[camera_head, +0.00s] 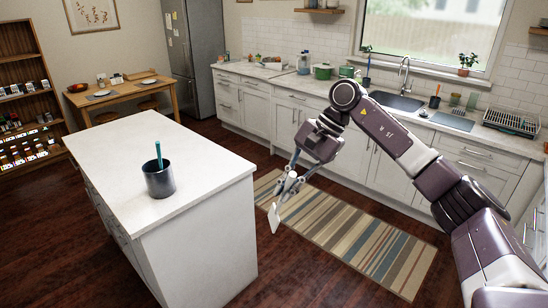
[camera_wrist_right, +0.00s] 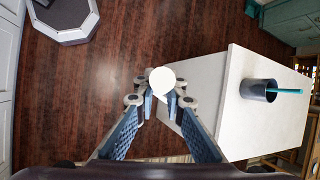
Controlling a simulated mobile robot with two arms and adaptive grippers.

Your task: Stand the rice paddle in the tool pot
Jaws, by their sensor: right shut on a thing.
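The rice paddle (camera_head: 274,217) is white, and its flat end hangs down from my right gripper (camera_head: 288,188). My right gripper is shut on the paddle and holds it in the air beside the island, to the right of its top. In the right wrist view the paddle's round white end (camera_wrist_right: 161,79) shows beyond the fingertips (camera_wrist_right: 160,93). The tool pot (camera_head: 158,182) is a dark grey cylinder standing upright on the island, with a teal tool inside. The pot also shows in the right wrist view (camera_wrist_right: 256,91), to the right of the gripper. My left gripper is out of view.
The white island top (camera_head: 110,147) is clear around the pot. A striped rug (camera_head: 350,228) lies on the dark wood floor. Behind my right arm, a counter (camera_head: 290,83) holds green pots, a sink (camera_head: 398,102) and a dish rack (camera_head: 510,122). A wooden table (camera_head: 125,92) stands at the back left.

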